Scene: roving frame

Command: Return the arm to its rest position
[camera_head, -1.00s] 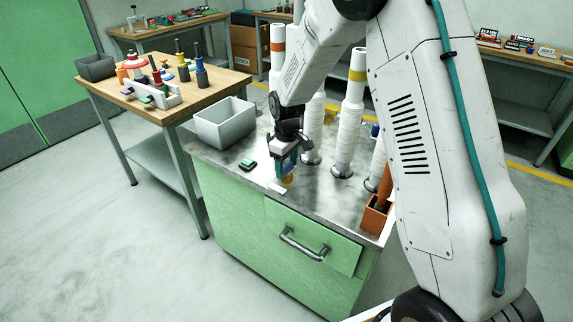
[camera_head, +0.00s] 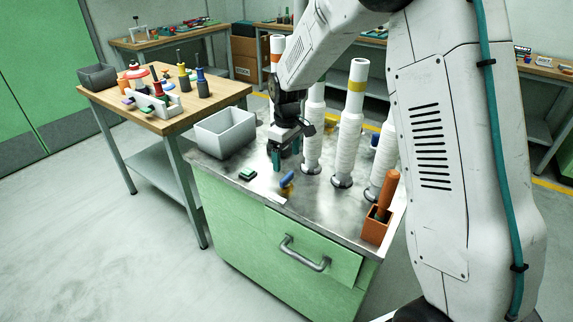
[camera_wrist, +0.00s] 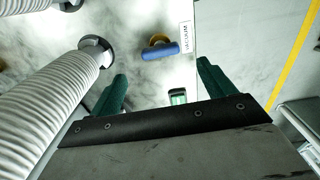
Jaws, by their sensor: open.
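My gripper (camera_head: 285,163) hangs above the grey top of the green cabinet (camera_head: 225,180), in front of the white hoses. Its two teal fingers are apart with nothing between them; they also show in the wrist view (camera_wrist: 160,92). A small blue and yellow object (camera_head: 287,184) rests on the cabinet top, in front of and apart from the fingers. In the wrist view its blue cylinder (camera_wrist: 160,51) lies beside a label reading "VACUUM" (camera_wrist: 186,40). My arm is bent over the cabinet from the right.
White ribbed hoses (camera_head: 348,140) stand upright close behind and right of my gripper. A grey bin (camera_head: 226,131) and a small green item (camera_head: 247,174) are to the left. An orange holder with a handled tool (camera_head: 375,228) stands at the front right. A wooden table (camera_head: 150,122) holds several tools.

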